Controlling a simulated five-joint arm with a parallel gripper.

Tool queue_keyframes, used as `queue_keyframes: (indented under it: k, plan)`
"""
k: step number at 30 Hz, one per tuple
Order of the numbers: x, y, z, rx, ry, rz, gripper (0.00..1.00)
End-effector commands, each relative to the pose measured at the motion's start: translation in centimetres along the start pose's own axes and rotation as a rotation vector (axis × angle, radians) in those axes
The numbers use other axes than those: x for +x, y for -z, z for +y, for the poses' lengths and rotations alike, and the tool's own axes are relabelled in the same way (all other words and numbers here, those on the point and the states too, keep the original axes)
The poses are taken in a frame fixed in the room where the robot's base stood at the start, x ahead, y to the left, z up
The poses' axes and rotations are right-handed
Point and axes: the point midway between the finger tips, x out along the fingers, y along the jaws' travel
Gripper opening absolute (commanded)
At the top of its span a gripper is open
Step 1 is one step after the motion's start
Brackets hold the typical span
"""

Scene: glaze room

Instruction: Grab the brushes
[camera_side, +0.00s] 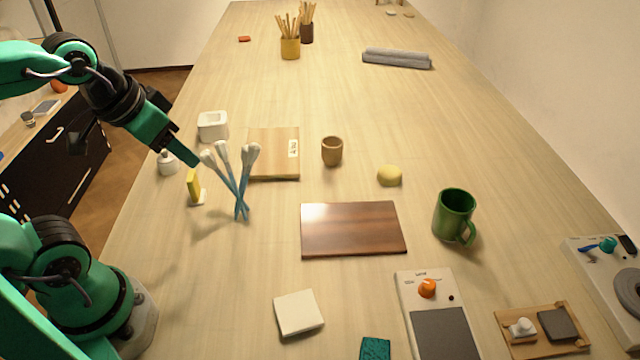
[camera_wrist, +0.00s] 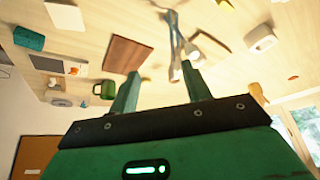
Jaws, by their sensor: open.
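Three brushes (camera_side: 238,190) with blue handles and pale, rounded heads stand in a loose, crossing bunch, heads up, left of the middle of the table in the side view. They also show in the wrist view (camera_wrist: 178,42), beyond my fingers and near the right one. My gripper (camera_side: 190,158) is just left of and close to the brush heads in the side view, pointing down toward them. In the wrist view my gripper (camera_wrist: 161,88) shows two green fingers spread apart with nothing between them. Whether a finger touches a brush is not clear.
A yellow sponge-like block (camera_side: 193,185) and small white jar (camera_side: 168,163) stand left of the brushes. A light board (camera_side: 270,165) lies behind them. A brown board (camera_side: 352,232) and green mug (camera_side: 453,214) are to the right. Cups of sticks (camera_side: 290,48) stand far back.

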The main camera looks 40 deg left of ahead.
Motion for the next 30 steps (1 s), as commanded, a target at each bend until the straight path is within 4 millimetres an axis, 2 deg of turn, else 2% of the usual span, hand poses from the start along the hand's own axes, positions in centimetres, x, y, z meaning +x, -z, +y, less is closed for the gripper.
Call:
queue_keyframes:
  k: [8,14,23,30]
  plan:
    - [0.9,1.6,-0.3,0.112,-0.001,-0.082,0.48]
    - [2.3,3.5,-0.7,0.256,-0.018,-0.179,0.48]
    - [5.5,6.2,-1.5,0.476,-0.077,-0.325,0.48]
    - [8.8,7.9,-2.2,0.648,-0.153,-0.433,0.48]
